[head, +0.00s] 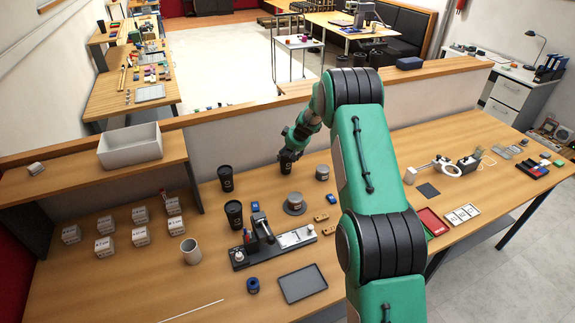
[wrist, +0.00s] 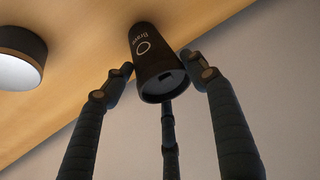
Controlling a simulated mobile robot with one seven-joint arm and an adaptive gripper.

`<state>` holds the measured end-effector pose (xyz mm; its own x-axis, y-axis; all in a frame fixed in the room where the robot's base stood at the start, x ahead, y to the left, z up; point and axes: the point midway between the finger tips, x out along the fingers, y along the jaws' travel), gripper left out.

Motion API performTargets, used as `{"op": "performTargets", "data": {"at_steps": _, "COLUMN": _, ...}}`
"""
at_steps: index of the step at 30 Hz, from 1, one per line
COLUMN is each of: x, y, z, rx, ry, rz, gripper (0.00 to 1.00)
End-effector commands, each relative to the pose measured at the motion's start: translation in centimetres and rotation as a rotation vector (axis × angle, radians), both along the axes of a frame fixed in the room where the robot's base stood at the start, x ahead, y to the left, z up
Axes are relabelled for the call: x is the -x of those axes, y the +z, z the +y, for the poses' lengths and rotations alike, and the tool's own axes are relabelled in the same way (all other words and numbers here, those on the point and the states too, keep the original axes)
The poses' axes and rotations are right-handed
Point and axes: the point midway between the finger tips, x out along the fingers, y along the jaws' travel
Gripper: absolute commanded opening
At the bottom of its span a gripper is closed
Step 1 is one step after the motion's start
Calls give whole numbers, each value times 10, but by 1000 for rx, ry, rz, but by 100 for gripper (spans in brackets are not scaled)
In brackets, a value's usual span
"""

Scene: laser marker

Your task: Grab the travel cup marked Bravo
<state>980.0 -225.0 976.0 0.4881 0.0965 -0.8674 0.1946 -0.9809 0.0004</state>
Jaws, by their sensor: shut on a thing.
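The black travel cup (wrist: 150,50) marked "Bravo" sits between the fingers of my gripper (wrist: 162,78) in the wrist view. Its lid end faces the camera and its white lettering is readable. The fingers are shut on it from both sides, with a third finger behind. In the head view my gripper (head: 288,155) is at the back of the table, holding this dark cup (head: 287,167), partly covered by the fingers. I cannot tell whether its base touches the table. Two other black cups, one at the back (head: 225,178) and one nearer (head: 233,213), stand to the left.
A grey cylinder (head: 322,172) stands right of the held cup, with a round grey hat-like piece (head: 294,204) in front. A low wall (head: 240,140) runs behind. A fixture (head: 272,245), a tray (head: 302,283) and white labelled cubes (head: 104,246) occupy the front and left.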

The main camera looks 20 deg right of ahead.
Motion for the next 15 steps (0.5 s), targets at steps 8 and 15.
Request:
{"op": "performTargets", "data": {"at_steps": 8, "x": 0, "y": 2, "z": 0, "rx": 0, "ry": 0, "rz": 0, "gripper": 47}}
{"op": "performTargets", "data": {"at_steps": 15, "x": -1, "y": 21, "z": 0, "rx": 1, "ry": 0, "rz": -2, "gripper": 47}}
